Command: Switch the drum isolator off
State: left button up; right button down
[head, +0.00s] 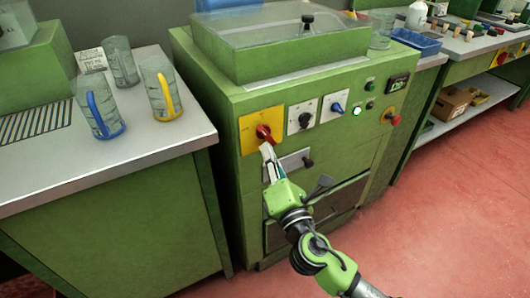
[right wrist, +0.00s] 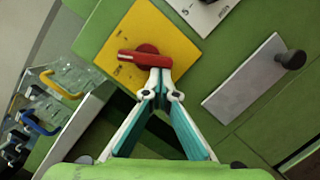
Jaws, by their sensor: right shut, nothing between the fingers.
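The drum isolator is a red rotary handle (head: 264,132) on a yellow plate (head: 247,128), at the left of the green machine's front panel. In the right wrist view the red handle (right wrist: 138,57) lies as a bar across the yellow plate (right wrist: 175,42), pointing slantwise to the plate's edges. The small markings on the plate are too small to read. My right gripper (head: 265,148) is shut and empty, its fingertips (right wrist: 156,82) right at the handle's lower edge. I cannot tell whether they touch it. My left gripper is not in view.
A dark-knobbed latch plate (head: 290,164) is below. Jugs (head: 162,88) stand on the left bench.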

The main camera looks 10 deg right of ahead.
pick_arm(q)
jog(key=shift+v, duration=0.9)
pick_arm(e)
jog(key=n+y, duration=0.1)
jog(key=n, duration=0.1)
jog(key=d+n, duration=0.1)
jog(key=n, duration=0.2)
jog(key=n+y, duration=0.1)
jog(key=n, duration=0.1)
jog(key=shift+w+d+n+y, duration=0.3)
jog(key=shift+w+d+n, duration=0.1)
pick_arm(q)
jog(key=shift+b, duration=0.3)
